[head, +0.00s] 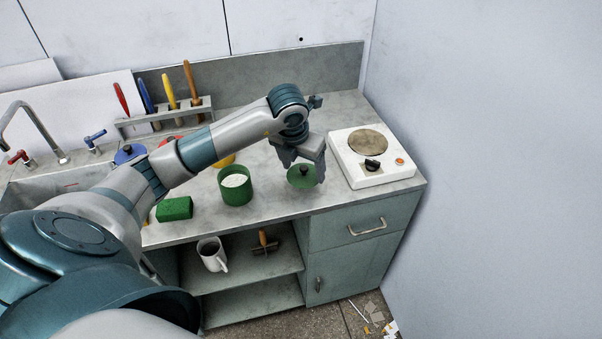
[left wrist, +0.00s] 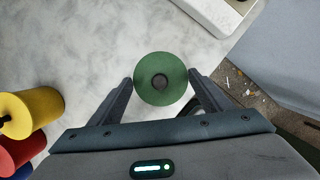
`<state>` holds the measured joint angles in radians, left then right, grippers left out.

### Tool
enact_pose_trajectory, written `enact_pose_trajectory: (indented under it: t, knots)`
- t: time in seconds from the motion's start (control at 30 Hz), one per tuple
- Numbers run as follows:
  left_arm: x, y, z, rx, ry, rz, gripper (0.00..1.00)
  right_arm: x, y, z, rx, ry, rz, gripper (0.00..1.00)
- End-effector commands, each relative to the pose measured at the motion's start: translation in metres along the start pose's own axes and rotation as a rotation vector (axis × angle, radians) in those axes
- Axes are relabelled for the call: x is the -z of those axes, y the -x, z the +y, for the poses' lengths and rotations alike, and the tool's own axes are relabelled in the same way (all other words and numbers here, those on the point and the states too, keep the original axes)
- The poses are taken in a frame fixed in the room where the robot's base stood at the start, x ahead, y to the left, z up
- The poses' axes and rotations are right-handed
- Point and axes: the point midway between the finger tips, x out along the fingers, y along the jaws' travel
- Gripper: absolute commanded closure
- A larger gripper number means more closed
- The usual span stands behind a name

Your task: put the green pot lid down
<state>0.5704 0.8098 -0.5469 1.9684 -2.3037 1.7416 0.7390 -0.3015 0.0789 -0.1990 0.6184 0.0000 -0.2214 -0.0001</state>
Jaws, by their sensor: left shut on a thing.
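The green pot lid (head: 298,181) is a round disc with a dark knob, at the right part of the counter, left of the hot plate. My left gripper (head: 303,171) is shut on it. In the left wrist view the lid (left wrist: 147,91) sits between the two fingers, seen from above, over pale counter. I cannot tell whether its underside touches the counter. The green pot (head: 236,190) stands open to the left of the lid, with white contents. My right gripper is not in view.
A white hot plate (head: 345,171) stands right of the gripper. A green block (head: 175,208) lies left of the pot. A yellow pot (left wrist: 40,108) is partly visible in the wrist view. The counter's front edge (head: 330,206) is close to the lid. Bare counter lies between pot and lid.

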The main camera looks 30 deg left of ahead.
Motion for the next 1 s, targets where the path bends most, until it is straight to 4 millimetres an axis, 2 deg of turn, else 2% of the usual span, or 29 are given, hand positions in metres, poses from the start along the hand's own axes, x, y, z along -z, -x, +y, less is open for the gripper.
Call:
enact_pose_trajectory:
  t: [0.1, 0.47, 0.8, 1.0]
  knots:
    - [0.001, -0.003, 0.006, -0.001, 0.002, -0.001, 0.49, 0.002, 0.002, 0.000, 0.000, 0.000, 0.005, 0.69]
    - [0.001, -0.005, 0.006, 0.000, 0.001, 0.000, 0.49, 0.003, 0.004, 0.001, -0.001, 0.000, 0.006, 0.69]
    - [0.010, -0.038, 0.006, -0.001, 0.001, 0.001, 0.49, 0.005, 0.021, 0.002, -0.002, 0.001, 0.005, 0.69]
    - [0.011, -0.043, 0.006, -0.001, 0.000, -0.001, 0.49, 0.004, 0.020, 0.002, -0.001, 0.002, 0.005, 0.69]
